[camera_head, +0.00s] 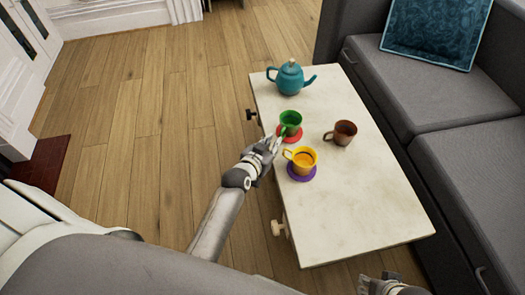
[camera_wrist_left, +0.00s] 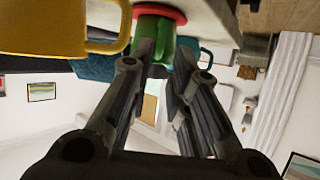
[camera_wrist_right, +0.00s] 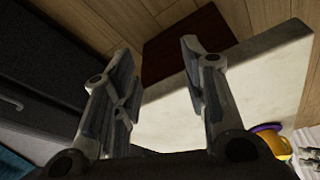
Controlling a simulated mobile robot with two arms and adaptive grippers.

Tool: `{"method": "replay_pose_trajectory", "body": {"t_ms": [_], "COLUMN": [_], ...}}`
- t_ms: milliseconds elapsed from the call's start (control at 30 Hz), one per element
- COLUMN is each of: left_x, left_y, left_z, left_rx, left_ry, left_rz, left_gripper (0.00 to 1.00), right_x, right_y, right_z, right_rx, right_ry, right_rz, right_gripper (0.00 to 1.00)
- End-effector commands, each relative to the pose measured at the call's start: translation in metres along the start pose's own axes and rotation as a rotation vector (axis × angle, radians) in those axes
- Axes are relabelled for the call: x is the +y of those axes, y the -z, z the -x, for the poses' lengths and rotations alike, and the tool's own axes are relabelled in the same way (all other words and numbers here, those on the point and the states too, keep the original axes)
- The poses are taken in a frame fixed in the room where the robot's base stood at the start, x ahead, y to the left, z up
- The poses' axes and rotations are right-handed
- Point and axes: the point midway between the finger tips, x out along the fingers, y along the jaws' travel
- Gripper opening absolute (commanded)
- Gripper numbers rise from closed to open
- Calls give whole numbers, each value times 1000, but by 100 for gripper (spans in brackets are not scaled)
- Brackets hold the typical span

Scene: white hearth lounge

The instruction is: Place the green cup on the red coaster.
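The green cup (camera_head: 290,120) stands upright over the red coaster (camera_head: 295,138) on the white table; its base looks to rest on the coaster. My left gripper (camera_head: 274,142) is at the cup's near left side, by its handle.
A yellow cup (camera_head: 301,160) on a purple coaster (camera_head: 302,177) stands just nearer than the green cup. A brown cup (camera_head: 342,133) is to the right and a teal teapot (camera_head: 289,78) behind. The table's (camera_head: 370,215) near right part is clear. A grey sofa (camera_head: 440,110) borders it.

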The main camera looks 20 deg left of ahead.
Motion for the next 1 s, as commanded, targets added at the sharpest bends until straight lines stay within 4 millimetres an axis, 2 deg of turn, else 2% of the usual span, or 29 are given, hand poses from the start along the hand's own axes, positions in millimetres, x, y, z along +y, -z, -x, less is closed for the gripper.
{"method": "replay_pose_trajectory", "body": {"t_ms": [200, 400, 767, 867, 967, 1000], "left_x": [0, 0, 1, 8, 18, 22], "left_y": [1, 1, -3, -23, -63, -82], "left_z": [33, 57, 72, 78, 96, 106], "left_rx": [-1, -1, -10, -82, -234, -312], "left_ry": [0, 0, -5, -34, -79, -95], "left_rz": [0, 0, -1, -8, -17, -23], "left_gripper": [18, 18, 18, 18, 18, 18], "right_x": [-2, -3, -4, -4, -4, -4], "right_y": [-7, -15, -20, -20, -20, -20], "right_z": [-30, -53, -67, -67, -67, -66], "right_rx": [-19, -31, -36, -36, -36, -36], "right_ry": [3, 5, 6, 6, 6, 6], "right_rz": [3, 5, 6, 6, 6, 6], "right_gripper": [40, 40, 40, 40, 40, 40]}}
